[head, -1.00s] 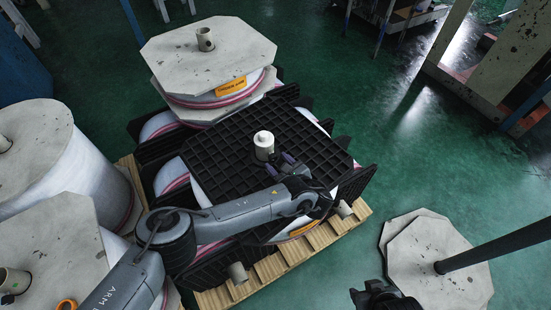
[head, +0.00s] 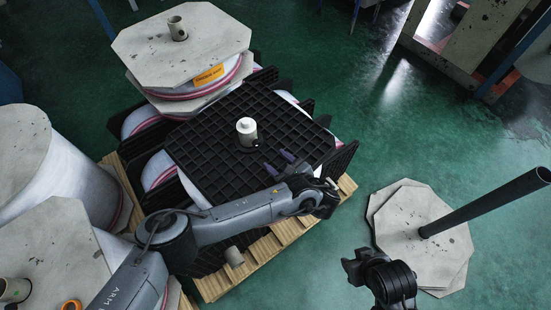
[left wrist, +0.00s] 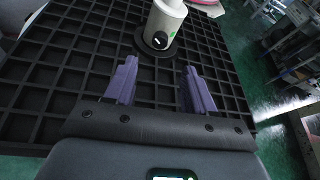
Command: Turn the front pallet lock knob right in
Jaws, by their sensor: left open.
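A black grid pallet (head: 225,160) lies on top of the nearer stack of wrapped rolls. A pale upright core post (head: 246,127) stands at its middle. A small black knob (head: 257,143) with a pale mark sits low on the post's side and shows clearly in the left wrist view (left wrist: 161,41). My left gripper (head: 279,164) is over the pallet, apart from the knob. Its two purple fingers are spread and empty, with the knob beyond them in the left wrist view (left wrist: 160,84). My right gripper (head: 354,267) is dark, at the lower right, away from the stack; its jaw gap is unclear.
A second stack with a pale octagonal board (head: 180,45) stands behind. Large white rolls (head: 60,185) stand at the left. Floor between is open.

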